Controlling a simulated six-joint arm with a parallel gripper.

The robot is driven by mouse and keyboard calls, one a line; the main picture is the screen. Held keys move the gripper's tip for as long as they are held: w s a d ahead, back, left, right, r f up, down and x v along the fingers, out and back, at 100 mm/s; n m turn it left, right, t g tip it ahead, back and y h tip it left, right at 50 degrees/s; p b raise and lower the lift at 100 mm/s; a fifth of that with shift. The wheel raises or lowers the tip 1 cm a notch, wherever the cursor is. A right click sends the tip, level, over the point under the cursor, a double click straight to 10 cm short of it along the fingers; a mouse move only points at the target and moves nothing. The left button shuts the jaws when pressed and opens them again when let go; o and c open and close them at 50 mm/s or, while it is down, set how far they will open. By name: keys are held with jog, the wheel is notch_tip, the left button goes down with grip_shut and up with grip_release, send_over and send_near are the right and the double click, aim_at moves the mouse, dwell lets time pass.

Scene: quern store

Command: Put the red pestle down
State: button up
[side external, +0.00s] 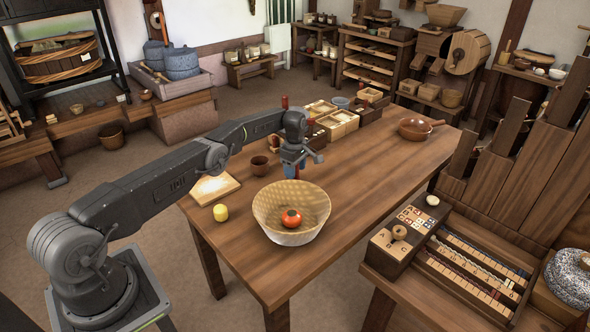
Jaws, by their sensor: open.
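My gripper (295,174) points down over the wooden table (365,185), just behind the woven basket (265,212). It is open, and nothing shows between its fingers, which are small in this view. A narrow red upright piece (284,102) shows just behind my wrist. It may be the red pestle, but its lower part is hidden by my arm, so I cannot tell what it stands on. A round orange-red thing (291,219) lies inside the basket; it looks like a fruit, not a pestle.
Divided wooden boxes (336,124) stand at the back. A brown pan (415,129) is back right. The table's right front is clear.

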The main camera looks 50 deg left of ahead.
notch_tip(320, 180, up, 12)
jog(key=shift+w+r, duration=0.1)
jog(key=shift+r, duration=0.1)
jog(key=s+d+r+m+t, duration=0.1)
jog(key=s+d+r+m, duration=0.45)
jog(key=r, duration=0.65)
jog(key=s+d+r+m+t, duration=0.2)
jog(key=s+d+r+m, duration=0.35)
jog(key=r, duration=0.55)
jog(key=s+d+r+m+t, duration=0.1)
jog(key=s+d+m, duration=0.3)
jog(key=s, duration=0.8)
jog(key=s+d+m+t, duration=0.1)
jog(key=s+d+m, duration=0.3)
jog(key=s, duration=0.7)
jog(key=s+d+f+m, duration=0.1)
jog(key=s+d+f, duration=0.1)
jog(key=s+f, duration=0.2)
jog(key=s, duration=0.3)
jog(key=shift+s+d+f+m+t, duration=0.2)
jog(key=shift+s+f+m+t, duration=0.1)
jog(key=shift+s+f, duration=0.05)
